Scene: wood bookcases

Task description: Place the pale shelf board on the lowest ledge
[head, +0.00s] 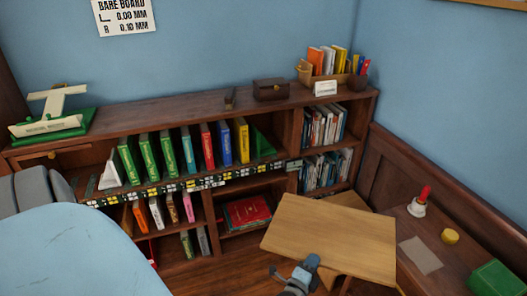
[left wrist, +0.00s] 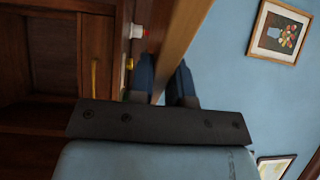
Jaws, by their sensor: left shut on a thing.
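The pale shelf board (head: 330,232) is held in the air at the lower middle of the head view, in front of the bookcase's right part. My left gripper (head: 303,274) is shut on its near edge. In the left wrist view the board (left wrist: 186,38) runs between the two dark fingers (left wrist: 162,84). The wood bookcase (head: 200,103) stands along the wall, with books on several levels. In its narrow right section, two rows of books show. The part below them is hidden behind the board, so I cannot see the lowest ledge there. My right gripper is not in view.
A low wood bench (head: 395,222) at right carries a red-handled white bell-like object (head: 418,207), a yellow round thing (head: 450,236) and a green box (head: 497,279). A red book (head: 247,212) lies in a lower middle compartment. A green-and-white scale (head: 48,118) stands on top.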

